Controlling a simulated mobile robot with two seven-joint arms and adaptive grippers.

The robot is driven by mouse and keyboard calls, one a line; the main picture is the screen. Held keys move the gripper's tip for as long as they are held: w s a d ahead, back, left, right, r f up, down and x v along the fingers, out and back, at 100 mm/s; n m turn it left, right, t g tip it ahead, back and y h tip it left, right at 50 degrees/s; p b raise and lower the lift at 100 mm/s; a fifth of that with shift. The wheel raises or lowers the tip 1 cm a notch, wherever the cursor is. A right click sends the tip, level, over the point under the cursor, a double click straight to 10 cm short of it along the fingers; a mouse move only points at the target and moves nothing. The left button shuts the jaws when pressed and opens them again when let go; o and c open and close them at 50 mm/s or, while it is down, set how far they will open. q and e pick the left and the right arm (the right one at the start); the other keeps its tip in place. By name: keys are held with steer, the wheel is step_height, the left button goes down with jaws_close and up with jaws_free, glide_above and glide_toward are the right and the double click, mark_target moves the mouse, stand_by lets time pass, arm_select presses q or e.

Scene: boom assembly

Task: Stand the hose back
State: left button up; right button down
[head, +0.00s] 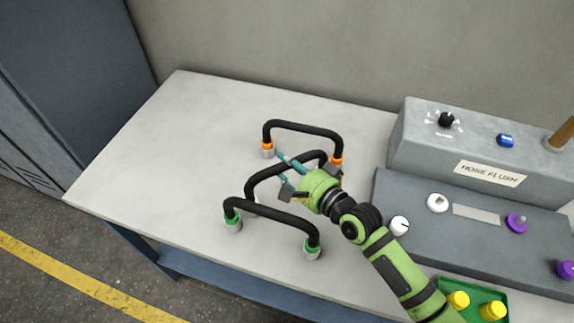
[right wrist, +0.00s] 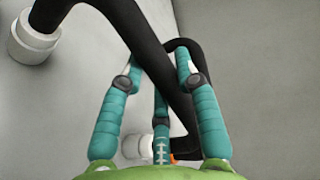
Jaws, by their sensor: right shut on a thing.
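Three black arched hoses stand on the pale table. The rear hose (head: 303,126) has orange-ringed ends, and the front hose (head: 272,213) has green-ringed ends. Between them is a middle hose (head: 262,172), whose ends are mostly hidden in the head view. My right gripper (head: 285,171) has its teal fingers shut on this middle hose. In the right wrist view the hose (right wrist: 140,45) runs between the fingers, with a pale fitting (right wrist: 34,40) at upper left. I cannot tell whether the held hose touches the table. My left gripper is not in view.
A grey box labelled HOSE FLUSH (head: 490,174) with a knob and blue button stands at right. In front of it is a grey panel (head: 475,238) with white and purple fittings. A green tray (head: 503,316) holds yellow pieces. The table's left side is clear.

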steer(key=c, duration=0.9)
jaws_free()
steer(key=shift+f, duration=0.1)
steer(key=shift+s+d, duration=0.25)
steer(key=b+v, duration=0.1)
steer(key=v, duration=1)
steer(key=shift+s+r+b, duration=0.15)
steer(key=shift+r+b, duration=0.15)
steer(key=shift+b, duration=0.05)
steer(key=shift+d, duration=0.1)
